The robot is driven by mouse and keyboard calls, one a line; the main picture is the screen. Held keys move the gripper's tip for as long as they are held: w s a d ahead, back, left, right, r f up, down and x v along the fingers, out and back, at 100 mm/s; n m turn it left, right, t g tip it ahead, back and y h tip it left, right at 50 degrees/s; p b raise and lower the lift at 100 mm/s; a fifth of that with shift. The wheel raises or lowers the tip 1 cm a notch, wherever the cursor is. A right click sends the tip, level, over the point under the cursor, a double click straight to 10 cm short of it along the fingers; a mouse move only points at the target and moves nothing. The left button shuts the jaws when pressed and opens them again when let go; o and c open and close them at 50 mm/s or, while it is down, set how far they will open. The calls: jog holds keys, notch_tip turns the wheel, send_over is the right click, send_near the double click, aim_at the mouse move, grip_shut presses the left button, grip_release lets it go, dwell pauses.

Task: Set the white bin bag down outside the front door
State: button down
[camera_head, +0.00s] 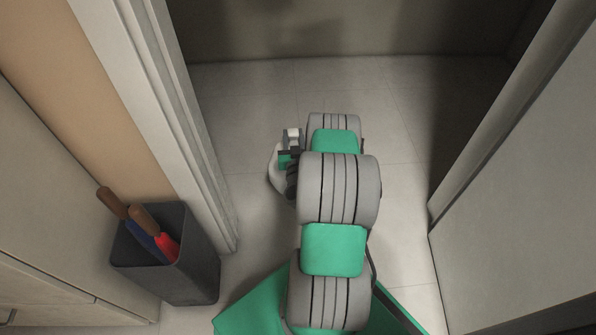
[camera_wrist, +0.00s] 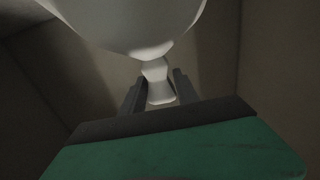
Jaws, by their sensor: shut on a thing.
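The white bin bag (camera_wrist: 130,22) fills the top of the wrist view, with its narrow neck between the two fingers of my gripper (camera_wrist: 158,90). My gripper is shut on that neck. In the head view only a small pale part of the bag (camera_head: 276,172) shows beside my gripper (camera_head: 289,150); my arm hides the rest. The bag and gripper are in the doorway area, over the pale tiled floor (camera_head: 250,100). I cannot tell whether the bag touches the floor.
A white door frame (camera_head: 165,110) stands on the left and a pale door or panel (camera_head: 520,200) on the right. A dark umbrella bin (camera_head: 185,265) with several handles stands at the lower left. Tiled floor beyond my arm is clear up to a wall (camera_head: 350,28).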

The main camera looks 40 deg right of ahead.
jog(key=w+d+f, duration=0.1)
jog(key=d, duration=0.1)
jog(key=w+d+f, duration=0.1)
jog(key=d, duration=0.1)
jog(key=w+d+f+b, duration=0.1)
jog(key=w+d, duration=0.1)
jog(key=d, duration=0.1)
jog(key=shift+d+f, duration=0.1)
jog(key=shift+f, duration=0.1)
jog(key=w+d+f+b, duration=0.3)
jog(key=d+f+b, duration=0.2)
jog(key=f, duration=0.4)
jog(key=shift+f+b, duration=0.3)
jog(key=shift+b, duration=0.05)
jog(key=c, duration=0.9)
grip_release()
